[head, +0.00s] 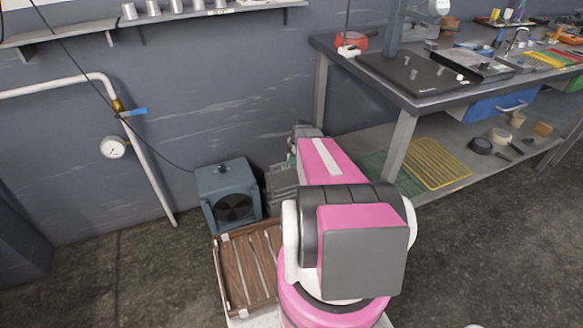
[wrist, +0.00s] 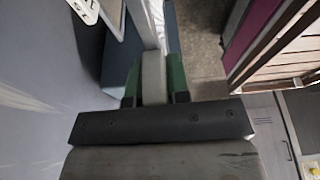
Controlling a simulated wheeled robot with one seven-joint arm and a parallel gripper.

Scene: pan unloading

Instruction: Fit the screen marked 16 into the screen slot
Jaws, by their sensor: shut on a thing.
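In the wrist view my gripper (wrist: 154,88) has its two green-padded fingers shut on a pale grey bar (wrist: 153,70). The bar runs up out of the picture and appears to be part of the held screen. Most of the screen is out of view, and I cannot read the number 16 anywhere. In the head view my pink and white arm hides my gripper and what it holds. I cannot make out the screen slot. A grey machine (head: 283,186) shows partly behind my arm.
A wooden slatted tray (head: 221,270) lies left of my arm. A blue-grey box with a fan (head: 228,188) stands by the wall. A workbench (head: 405,100) with a lower shelf is on the right. Floor is clear lower left.

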